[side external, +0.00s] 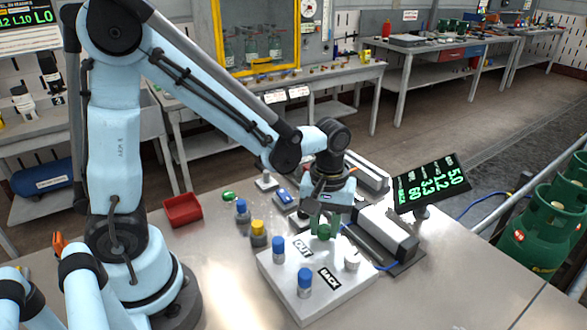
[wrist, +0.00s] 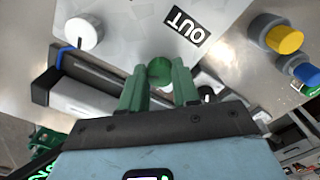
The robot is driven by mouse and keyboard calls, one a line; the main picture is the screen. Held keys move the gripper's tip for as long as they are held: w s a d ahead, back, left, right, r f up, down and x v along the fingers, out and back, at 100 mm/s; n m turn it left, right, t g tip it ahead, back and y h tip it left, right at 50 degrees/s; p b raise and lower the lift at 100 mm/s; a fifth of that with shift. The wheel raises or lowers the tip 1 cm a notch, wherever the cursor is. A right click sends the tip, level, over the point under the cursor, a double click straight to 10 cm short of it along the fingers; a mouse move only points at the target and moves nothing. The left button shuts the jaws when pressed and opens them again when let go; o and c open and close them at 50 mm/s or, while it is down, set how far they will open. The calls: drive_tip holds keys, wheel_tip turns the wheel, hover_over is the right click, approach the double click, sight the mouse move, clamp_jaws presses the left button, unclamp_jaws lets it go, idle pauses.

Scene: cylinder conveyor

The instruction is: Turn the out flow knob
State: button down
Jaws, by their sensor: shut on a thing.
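My gripper (side external: 322,226) reaches down from above and is shut on this green knob. In the wrist view the green knob (wrist: 159,71) lies between the two green fingertips, and the OUT label (wrist: 186,25) is to its upper right. Part of the knob is hidden by the fingers in the side view.
On the box are two blue-topped knobs (side external: 278,247) and a white knob (side external: 352,261). Close by are a yellow-topped knob (side external: 258,231), another blue-topped one (side external: 242,210), a grey conveyor unit (side external: 385,232) and a display (side external: 431,184). A red tray (side external: 182,210) stands at left.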

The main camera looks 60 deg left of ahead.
sight(319, 229)
drive_tip(key=shift+n, duration=0.3)
drive_tip(key=c, duration=0.8)
unclamp_jaws()
drive_tip(key=shift+r, duration=0.1)
wheel_tip(319, 229, up, 12)
drive_tip(key=shift+f, duration=0.1)
idle(0.4)
drive_tip(key=s+a+m+t, duration=0.1)
drive_tip(key=m+t, duration=0.1)
drive_tip(key=m, duration=0.1)
drive_tip(key=s+a+f+m+t, duration=0.1)
drive_tip(key=s+m+t, duration=0.1)
drive_tip(key=m, duration=0.1)
drive_tip(key=s+a+f+m+t, duration=0.1)
drive_tip(key=m+t, duration=0.2)
drive_tip(key=shift+s+a, duration=0.2)
drive_tip(key=shift+a, duration=0.1)
